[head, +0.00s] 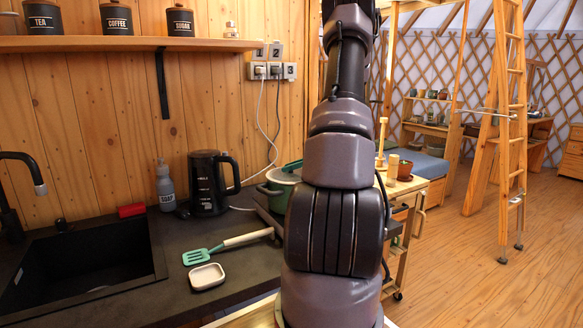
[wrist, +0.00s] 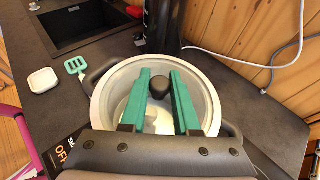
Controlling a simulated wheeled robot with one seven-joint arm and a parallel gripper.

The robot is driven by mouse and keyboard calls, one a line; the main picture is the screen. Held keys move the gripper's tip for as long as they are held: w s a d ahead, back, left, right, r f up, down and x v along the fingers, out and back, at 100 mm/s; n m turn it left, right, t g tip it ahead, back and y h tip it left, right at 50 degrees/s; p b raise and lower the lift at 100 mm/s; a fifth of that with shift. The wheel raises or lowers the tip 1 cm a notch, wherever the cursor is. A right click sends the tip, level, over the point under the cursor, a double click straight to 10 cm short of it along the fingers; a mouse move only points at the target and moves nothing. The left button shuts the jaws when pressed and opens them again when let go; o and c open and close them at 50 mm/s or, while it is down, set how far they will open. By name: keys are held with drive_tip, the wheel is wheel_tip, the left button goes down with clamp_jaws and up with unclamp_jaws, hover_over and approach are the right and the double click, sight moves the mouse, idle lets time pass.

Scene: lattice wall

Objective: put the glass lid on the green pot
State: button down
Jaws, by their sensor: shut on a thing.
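The green pot (head: 274,196) stands on the dark counter in the head view, mostly hidden behind my arm. In the wrist view I look down on its pale rim (wrist: 101,103) and light inside, with dark handles at its sides. My gripper (wrist: 161,76) has two green fingers over the pot, closed on the dark round knob of the glass lid (wrist: 159,90). The knob is near the middle of the pot's opening. The clear glass hardly shows, so I cannot tell whether the lid rests on the rim or is just above it.
A black kettle (head: 208,183) stands left of the pot, with a cable behind. A green spatula (head: 196,256) and a white dish (head: 207,277) lie in front. A black sink (head: 85,262) is at the left, beside a soap bottle (head: 166,187).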

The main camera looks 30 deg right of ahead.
drive_tip(key=shift+f, duration=0.3)
drive_tip(key=c, duration=0.6)
unclamp_jaws()
drive_tip(key=shift+c, duration=0.2)
